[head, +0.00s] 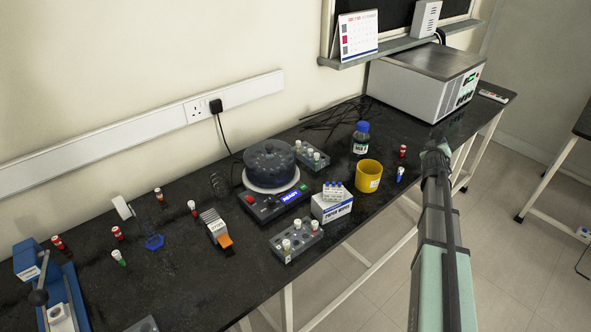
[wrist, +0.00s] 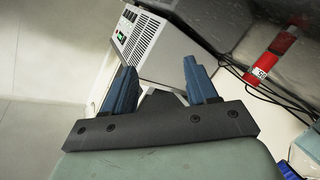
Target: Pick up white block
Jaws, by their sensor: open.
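A small white block (head: 333,190) with several blue-capped vials sits on a white paper wipes box (head: 331,209) near the front edge of the black bench. It looks like the white block of the task. I cannot make it out in the wrist view. My gripper (head: 437,142) is over the bench's right part, well to the right of the block and apart from it. In the wrist view my gripper (wrist: 161,82) has its two blue fingers spread with nothing held between them.
A yellow cup (head: 368,176) and a blue-capped bottle (head: 361,138) stand right of the box. A grey vial rack (head: 297,241) is in front, and a round-lidded machine (head: 272,168) is behind left. A large white instrument (head: 424,80) stands at the far right.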

